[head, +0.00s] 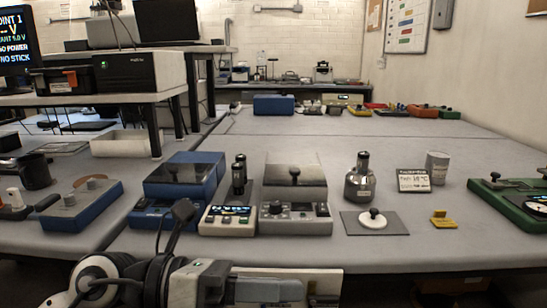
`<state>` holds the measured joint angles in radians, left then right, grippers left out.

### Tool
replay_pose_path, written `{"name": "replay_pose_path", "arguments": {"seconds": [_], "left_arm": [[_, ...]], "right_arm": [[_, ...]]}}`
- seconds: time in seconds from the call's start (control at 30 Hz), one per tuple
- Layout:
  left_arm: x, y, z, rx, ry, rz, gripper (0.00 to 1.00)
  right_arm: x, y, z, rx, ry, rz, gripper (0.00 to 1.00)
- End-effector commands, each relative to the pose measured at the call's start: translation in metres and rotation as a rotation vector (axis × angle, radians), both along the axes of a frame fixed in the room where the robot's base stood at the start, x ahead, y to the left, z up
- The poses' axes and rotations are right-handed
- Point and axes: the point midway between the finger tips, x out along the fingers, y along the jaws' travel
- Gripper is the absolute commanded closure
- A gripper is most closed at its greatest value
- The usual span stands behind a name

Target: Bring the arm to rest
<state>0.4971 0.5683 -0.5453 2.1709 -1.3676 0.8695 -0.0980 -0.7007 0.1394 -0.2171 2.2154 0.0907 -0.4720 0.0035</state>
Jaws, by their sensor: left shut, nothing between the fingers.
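My left arm (110,278) comes in low at the left, in front of the bench's near edge. Its left gripper (312,288) lies along the bottom edge of the picture, pointing right, and is shut with nothing held. It is partly cut off by the frame, so the fingertips show poorly. It is below and apart from the devices on the bench. My right gripper is not in view.
The grey bench (380,250) holds blue boxes (186,175), a grey instrument (295,215), a dark bottle (360,178), a white knobbed disc (373,219), a yellow block (443,219) and a green device (515,205). The bench's front right stretch is clear.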

Motion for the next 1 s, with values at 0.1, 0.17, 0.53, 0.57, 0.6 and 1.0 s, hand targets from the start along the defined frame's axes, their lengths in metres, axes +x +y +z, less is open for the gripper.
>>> {"name": "replay_pose_path", "arguments": {"seconds": [0.1,0.17,0.53,0.57,0.6,1.0], "left_arm": [[0.008,0.010,0.022,-0.432,0.444,0.080,1.00],[0.024,0.027,0.020,-0.634,0.678,0.157,1.00],[0.030,0.134,-0.198,-1.424,1.973,0.870,1.00],[0.021,0.137,-0.214,-1.452,2.045,0.917,1.00],[0.008,0.140,-0.233,-1.483,2.129,0.978,1.00],[-0.050,0.142,-0.293,-1.571,2.439,1.186,1.00]], "right_arm": [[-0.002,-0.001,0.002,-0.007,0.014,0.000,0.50],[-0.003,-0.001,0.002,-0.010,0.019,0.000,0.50],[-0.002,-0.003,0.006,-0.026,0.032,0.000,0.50],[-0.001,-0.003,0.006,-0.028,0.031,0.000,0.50],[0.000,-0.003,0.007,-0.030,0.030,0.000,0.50],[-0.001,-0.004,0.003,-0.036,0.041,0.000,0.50]]}}
